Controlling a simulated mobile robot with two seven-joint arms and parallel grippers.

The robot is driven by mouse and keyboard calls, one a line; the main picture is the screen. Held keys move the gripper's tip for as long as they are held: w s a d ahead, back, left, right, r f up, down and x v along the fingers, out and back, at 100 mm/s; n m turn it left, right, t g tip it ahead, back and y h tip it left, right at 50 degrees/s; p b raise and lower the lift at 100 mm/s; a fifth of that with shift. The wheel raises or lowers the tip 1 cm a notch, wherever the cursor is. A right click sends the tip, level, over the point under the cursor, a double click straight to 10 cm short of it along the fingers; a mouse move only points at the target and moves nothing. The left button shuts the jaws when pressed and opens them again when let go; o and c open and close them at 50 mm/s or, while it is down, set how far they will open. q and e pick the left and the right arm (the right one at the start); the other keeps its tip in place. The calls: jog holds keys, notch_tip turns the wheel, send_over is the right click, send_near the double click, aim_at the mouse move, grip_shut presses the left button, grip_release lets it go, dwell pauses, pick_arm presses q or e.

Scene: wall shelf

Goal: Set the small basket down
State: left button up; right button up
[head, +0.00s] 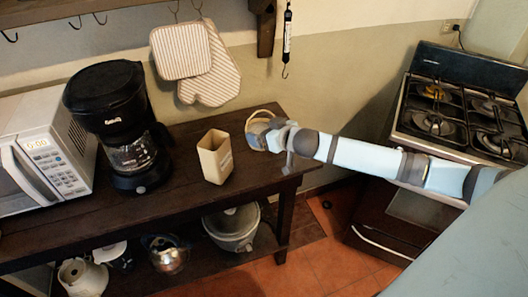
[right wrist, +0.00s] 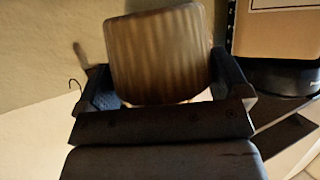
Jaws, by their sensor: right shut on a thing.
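The small basket (head: 257,131) is a tan woven thing with a pale hoop handle, at the right end of the dark wooden table in the head view. My right gripper (head: 272,138) reaches it from the right and is shut on it, hiding part of it. In the right wrist view the basket (right wrist: 158,50) shows as a brown ribbed body between the two dark fingers of the gripper (right wrist: 162,85). I cannot tell whether its bottom touches the table. My left gripper is not in view.
A beige open container (head: 216,158) stands just left of the basket on the table (head: 190,190). A black coffee maker (head: 125,130) and a microwave (head: 45,150) stand farther left. A black hanging scale (head: 287,40) hangs above. A stove (head: 440,120) is at the right.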

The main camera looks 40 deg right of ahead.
notch_tip(320, 180, down, 8)
jog(key=shift+f, duration=0.1)
dwell(0.4)
jog(key=shift+b, duration=0.3)
jog(key=o, duration=0.8)
jog(key=v, duration=1.2)
jog(key=s+a+f+g, duration=0.1)
jog(key=s+a+f, duration=0.4)
jog(key=a, duration=0.1)
jog(key=s+a+f+g, duration=0.1)
jog(key=s+a+f, duration=0.5)
jog(key=a, duration=0.1)
jog(key=s+a+f+n+g+y, duration=0.1)
jog(key=s+a+f, duration=0.4)
jog(key=a+f, duration=0.1)
jog(key=shift+s+a+f, duration=0.15)
jog(key=shift+s+a, duration=0.2)
jog(key=shift+a, duration=0.4)
